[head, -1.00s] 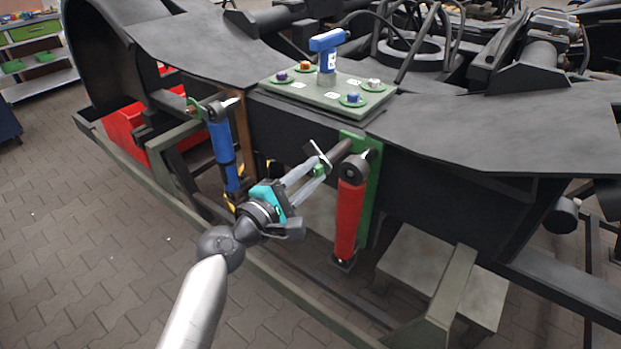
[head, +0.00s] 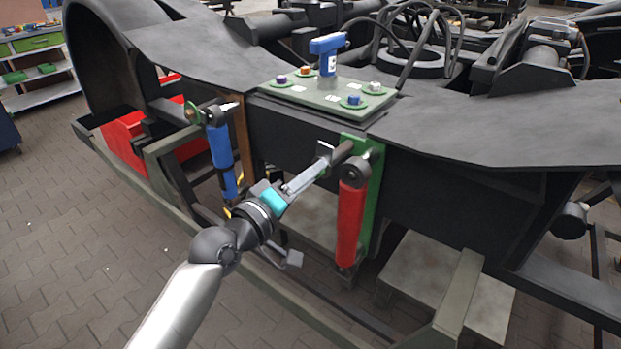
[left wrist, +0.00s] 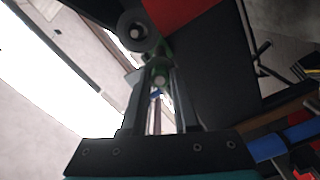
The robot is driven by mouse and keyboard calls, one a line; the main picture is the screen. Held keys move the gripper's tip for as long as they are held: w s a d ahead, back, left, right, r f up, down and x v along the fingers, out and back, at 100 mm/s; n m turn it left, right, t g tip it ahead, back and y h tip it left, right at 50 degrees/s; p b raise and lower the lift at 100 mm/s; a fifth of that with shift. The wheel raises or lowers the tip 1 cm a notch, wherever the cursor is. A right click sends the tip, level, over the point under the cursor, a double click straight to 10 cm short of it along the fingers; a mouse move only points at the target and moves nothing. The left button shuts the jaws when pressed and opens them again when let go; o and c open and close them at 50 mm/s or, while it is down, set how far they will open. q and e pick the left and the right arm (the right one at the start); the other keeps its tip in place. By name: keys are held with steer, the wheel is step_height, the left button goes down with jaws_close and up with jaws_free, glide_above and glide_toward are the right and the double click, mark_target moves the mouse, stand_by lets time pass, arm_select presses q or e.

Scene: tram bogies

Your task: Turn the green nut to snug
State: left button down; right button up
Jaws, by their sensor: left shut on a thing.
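The green nut (left wrist: 160,73) sits between the fingertips of my left gripper (left wrist: 160,84) in the left wrist view, with a light stud end at its middle. In the head view the left gripper (head: 322,168) reaches from the left to the pin beside the top of the red damper (head: 350,222). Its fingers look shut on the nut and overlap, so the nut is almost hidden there. The green bracket plate (head: 375,200) stands behind the red damper. My right gripper is not in view.
A blue damper (head: 222,158) hangs to the left of my gripper. Above, a plate (head: 320,97) carries several coloured fasteners and a blue power tool (head: 328,52). The dark bogie frame (head: 480,130) fills the right side. Paved floor is free at lower left.

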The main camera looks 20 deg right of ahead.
arm_select(q)
steer(key=shift+m+p, duration=0.6)
steer(key=shift+m, duration=5.8)
steer(key=shift+r, duration=0.1)
steer(key=c, duration=0.7)
jaws_free()
steer(key=shift+o, duration=0.2)
steer(key=p+v, duration=0.1)
steer(key=v, duration=1.4)
steer(key=shift+p, duration=0.35)
